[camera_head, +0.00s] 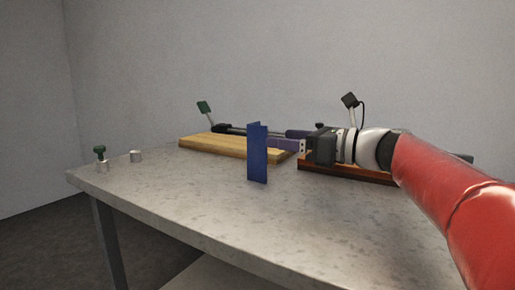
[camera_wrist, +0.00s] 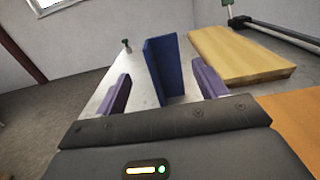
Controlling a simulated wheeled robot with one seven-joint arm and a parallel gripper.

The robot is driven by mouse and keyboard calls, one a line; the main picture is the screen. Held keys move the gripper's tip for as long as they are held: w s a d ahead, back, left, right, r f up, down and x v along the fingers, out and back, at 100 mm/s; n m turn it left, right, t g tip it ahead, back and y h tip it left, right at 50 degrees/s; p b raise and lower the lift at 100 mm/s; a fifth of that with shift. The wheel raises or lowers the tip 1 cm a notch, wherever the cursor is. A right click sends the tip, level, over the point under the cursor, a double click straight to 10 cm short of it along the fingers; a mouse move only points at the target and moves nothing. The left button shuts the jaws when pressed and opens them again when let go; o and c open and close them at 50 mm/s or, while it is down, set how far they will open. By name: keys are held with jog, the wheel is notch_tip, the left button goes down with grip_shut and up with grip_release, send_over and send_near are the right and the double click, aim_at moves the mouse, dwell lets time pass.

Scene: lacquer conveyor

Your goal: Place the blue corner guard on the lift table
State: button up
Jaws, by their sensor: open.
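The blue corner guard (camera_head: 257,154) stands upright on the grey speckled table (camera_head: 190,190), near its middle. It also shows in the wrist view (camera_wrist: 166,68), ahead of and between my two purple fingers. My gripper (camera_head: 281,143) comes in from the right, level with the guard; in the wrist view its fingers (camera_wrist: 160,76) are spread, one to each side of the guard's line. The gripper is open and holds nothing. I cannot tell whether the fingers reach around the guard. No separate lift table can be made out.
A light wooden board (camera_head: 225,145) with a dark rod lies behind the guard. A red-brown board (camera_head: 345,172) lies under my gripper. The table's front left is clear.

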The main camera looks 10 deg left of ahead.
aim_at(251, 128)
jog(key=x, duration=0.6)
jog(key=r+x, duration=0.1)
jog(key=x, duration=0.3)
jog(key=shift+w+d+p, duration=0.15)
jog(key=shift+w+p, duration=0.15)
jog(key=shift+w, duration=0.05)
jog(key=shift+c, duration=0.3)
jog(key=shift+r, duration=0.15)
jog(key=c, duration=1.1)
